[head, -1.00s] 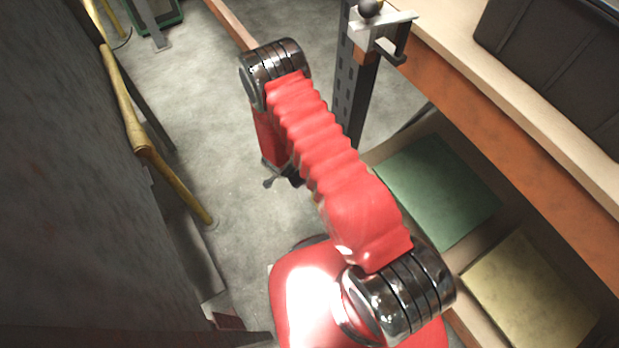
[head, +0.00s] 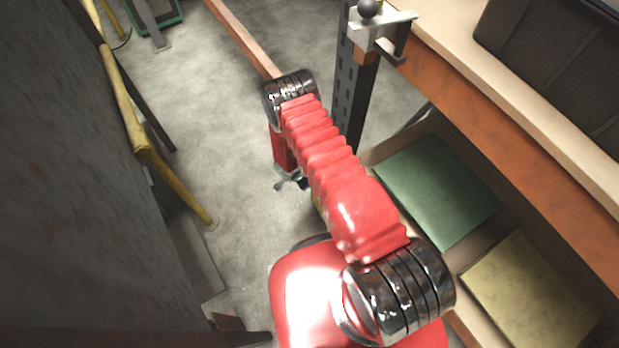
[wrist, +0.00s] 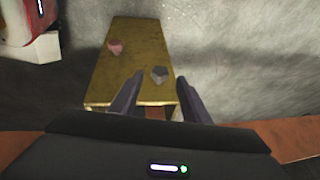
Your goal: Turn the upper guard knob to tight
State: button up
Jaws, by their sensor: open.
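In the wrist view a yellow guard panel (wrist: 143,62) carries two small knobs, a reddish one (wrist: 116,47) farther up and left and a dark grey one (wrist: 160,74) nearer my fingers. I cannot tell for certain which is the upper guard knob, nor how tight either is. My gripper (wrist: 160,100) is open and empty, its two dark fingers reaching over the panel's near edge. The grey knob shows between and just beyond the fingertips, apart from them. In the head view my gripper (head: 290,180) is partly behind my arm, and no knob shows.
A workbench (head: 520,130) runs along the right, with a clamp (head: 383,30) on its corner above a dark post (head: 352,95). Green (head: 437,190) and yellowish (head: 530,292) sheets lie below. A yellow pipe (head: 135,120) runs along the dark left wall. Bare floor lies between.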

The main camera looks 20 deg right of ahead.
jog(key=shift+x, duration=1.85)
jog(key=shift+c, duration=0.4)
jog(key=c, duration=1)
jog(key=shift+o, duration=0.2)
jog(key=shift+s+d+f+m+t+y, duration=0.1)
jog(key=shift+s+m+t+y, duration=0.1)
jog(key=shift+t, duration=0.55)
jog(key=shift+s+f+m+t+y, duration=0.1)
jog(key=shift+s+t+y, duration=0.1)
jog(key=shift+t, duration=0.55)
jog(key=shift+s+d+f+m+t+y, duration=0.1)
jog(key=shift+s+f+m+t+y, duration=0.2)
jog(key=shift+t, duration=1.05)
jog(key=shift+s+d+f+m+t+y, duration=0.15)
jog(key=shift+m+t, duration=0.3)
jog(key=shift+t, duration=0.85)
jog(key=shift+s+a+f+m+t+y, duration=0.1)
jog(key=shift+f+m+t+y, duration=0.2)
jog(key=shift+t, duration=1.05)
jog(key=shift+d+r, duration=0.1)
